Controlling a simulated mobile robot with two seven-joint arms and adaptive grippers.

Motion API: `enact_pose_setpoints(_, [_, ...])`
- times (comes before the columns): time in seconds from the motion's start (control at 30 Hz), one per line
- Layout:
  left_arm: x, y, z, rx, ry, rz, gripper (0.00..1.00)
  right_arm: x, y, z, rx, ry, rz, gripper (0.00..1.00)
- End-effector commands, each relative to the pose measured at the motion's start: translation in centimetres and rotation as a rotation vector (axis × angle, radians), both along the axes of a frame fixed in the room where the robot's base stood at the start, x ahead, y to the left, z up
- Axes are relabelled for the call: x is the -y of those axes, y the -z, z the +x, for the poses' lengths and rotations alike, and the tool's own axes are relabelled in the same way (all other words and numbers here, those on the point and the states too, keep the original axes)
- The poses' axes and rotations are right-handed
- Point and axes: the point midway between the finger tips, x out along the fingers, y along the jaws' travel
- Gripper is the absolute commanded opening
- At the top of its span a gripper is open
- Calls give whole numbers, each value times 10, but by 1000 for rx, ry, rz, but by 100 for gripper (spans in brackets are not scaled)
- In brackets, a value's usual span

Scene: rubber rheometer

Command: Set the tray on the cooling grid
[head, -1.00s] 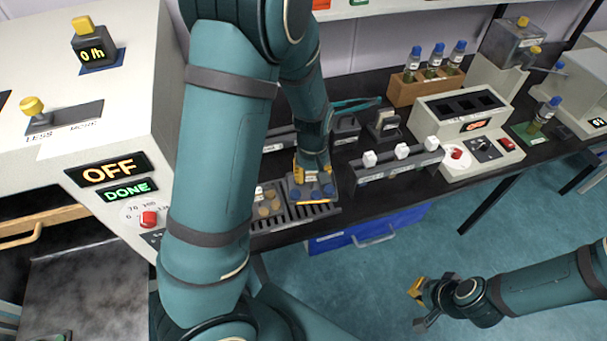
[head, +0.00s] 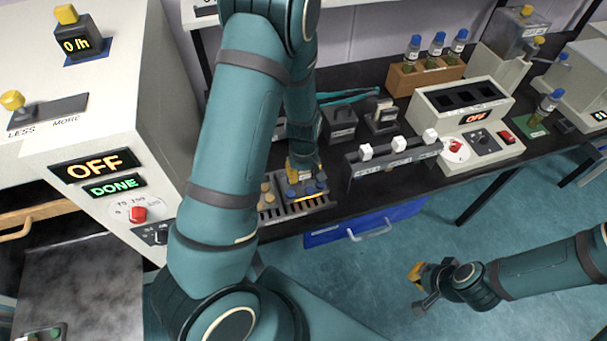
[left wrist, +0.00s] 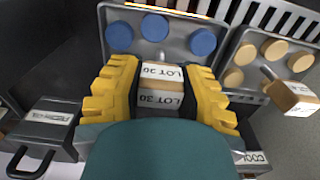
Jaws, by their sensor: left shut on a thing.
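My left gripper (head: 302,165) is shut on the LOT 30 handle block (left wrist: 162,86) of a grey tray (left wrist: 170,50) carrying blue discs. In the head view, this tray (head: 305,191) is at the right part of the slatted cooling grid (head: 300,208), beside a second tray (head: 268,190) with tan discs. The slats of the grid also show at the top right of the left wrist view (left wrist: 275,17). Whether the tray touches the slats cannot be told. My right gripper (head: 418,284) is empty, with its fingers apart, over the floor at the lower right.
The tan-disc tray (left wrist: 262,57) and its labelled handle block (left wrist: 293,97) stand close on the right in the wrist view. A rail with white knobs (head: 390,162) stands right of the grid. A blue drawer (head: 330,234) is below the bench.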

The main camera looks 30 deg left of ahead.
Motion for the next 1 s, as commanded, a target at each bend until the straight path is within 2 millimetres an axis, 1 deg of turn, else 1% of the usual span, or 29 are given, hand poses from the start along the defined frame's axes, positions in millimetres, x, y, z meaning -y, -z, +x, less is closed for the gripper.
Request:
enact_pose_setpoints(0.03, [0, 4, 0, -1, 0, -1, 0, 0, 1, 0, 0, 0, 0, 0])
enact_pose_setpoints(0.27, [0, 3, 0, 1, 1, 0, 0, 0, 1, 0, 1, 0, 0, 0])
enact_pose_setpoints(0.4, [0, 7, 0, 1, 1, -1, 0, 0, 4, 0, 0, 0, 0, 0])
enact_pose_setpoints(0.43, [0, 7, 0, 1, 1, -1, 45, 0, 4, 0, 0, 0, -1, 0])
enact_pose_setpoints(0.47, [0, 7, 0, 1, 1, -1, 56, 0, 3, 0, 0, 0, -1, 0])
enact_pose_setpoints(0.5, [0, 6, 0, 1, 1, -1, 61, 0, 3, 0, 0, 0, -1, 0])
enact_pose_setpoints(0.83, [0, 4, 0, 1, 1, -1, 61, 0, 1, 0, 1, 0, 0, 0])
enact_pose_setpoints(0.93, [0, -4, 1, 3, 1, 0, 61, 0, -2, 0, 1, 0, 0, 0])
enact_pose_setpoints(1.0, [1, -15, 2, 6, 2, 0, 61, 0, -4, 0, 1, 0, 1, 0])
